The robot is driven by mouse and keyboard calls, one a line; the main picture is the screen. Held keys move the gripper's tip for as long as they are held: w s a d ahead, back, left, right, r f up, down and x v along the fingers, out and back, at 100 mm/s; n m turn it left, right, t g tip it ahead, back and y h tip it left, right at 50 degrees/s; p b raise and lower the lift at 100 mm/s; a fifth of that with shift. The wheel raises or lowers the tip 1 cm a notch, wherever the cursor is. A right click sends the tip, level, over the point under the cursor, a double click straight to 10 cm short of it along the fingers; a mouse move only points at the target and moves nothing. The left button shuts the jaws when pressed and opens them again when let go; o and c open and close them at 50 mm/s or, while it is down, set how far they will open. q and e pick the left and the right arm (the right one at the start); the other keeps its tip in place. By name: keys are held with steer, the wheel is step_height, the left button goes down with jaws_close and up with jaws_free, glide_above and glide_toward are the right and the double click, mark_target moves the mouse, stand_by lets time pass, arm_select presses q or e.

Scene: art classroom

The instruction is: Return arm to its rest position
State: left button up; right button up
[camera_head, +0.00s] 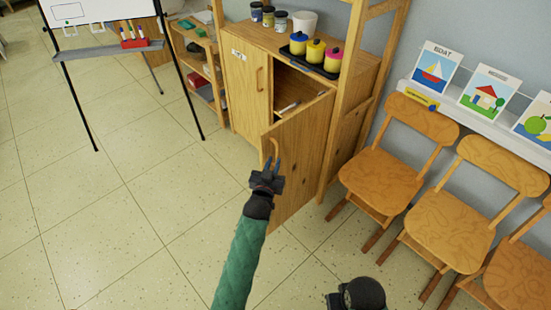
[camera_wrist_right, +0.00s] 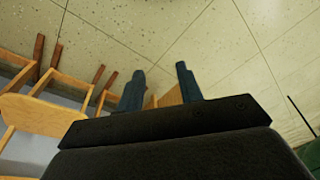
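My left gripper (camera_head: 273,161) is at the front of the open right cabinet door (camera_head: 299,163), by its handle (camera_head: 275,148). Its two fingers stand a little apart; whether they touch the handle I cannot tell. My left arm reaches up to it in a green sleeve. Only a dark part of my right arm (camera_head: 357,295) shows at the bottom of the head view. In the right wrist view my right gripper (camera_wrist_right: 160,78) is open, with nothing between its fingers and tiled floor beyond.
The cabinet (camera_head: 245,90) holds jars and a tray (camera_head: 309,60) of coloured pots on top. Wooden chairs (camera_head: 390,160) line the wall at right, under a ledge with picture cards. An easel (camera_head: 110,50) stands at upper left. The floor (camera_head: 110,220) at left is clear.

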arm_select(q)
steer(key=shift+s+a, duration=0.1)
steer(key=shift+s, duration=0.65)
step_height(320, 180, down, 5)
steer(key=g, duration=0.3)
steer(key=s+a+f+g, duration=0.1)
steer(key=s+a+g, duration=0.2)
steer(key=s, duration=1)
steer(key=s+a+f+g+y, duration=0.1)
steer(key=s+g, duration=0.5)
steer(key=s, duration=0.7)
steer(key=s+a+f+g, duration=0.2)
steer(key=s+a+g, duration=0.2)
steer(key=s, duration=0.9)
steer(key=shift+a+f+y, duration=0.25)
steer(key=shift+a+y, duration=0.05)
steer(key=shift+a, duration=0.2)
steer(key=shift+w, duration=0.15)
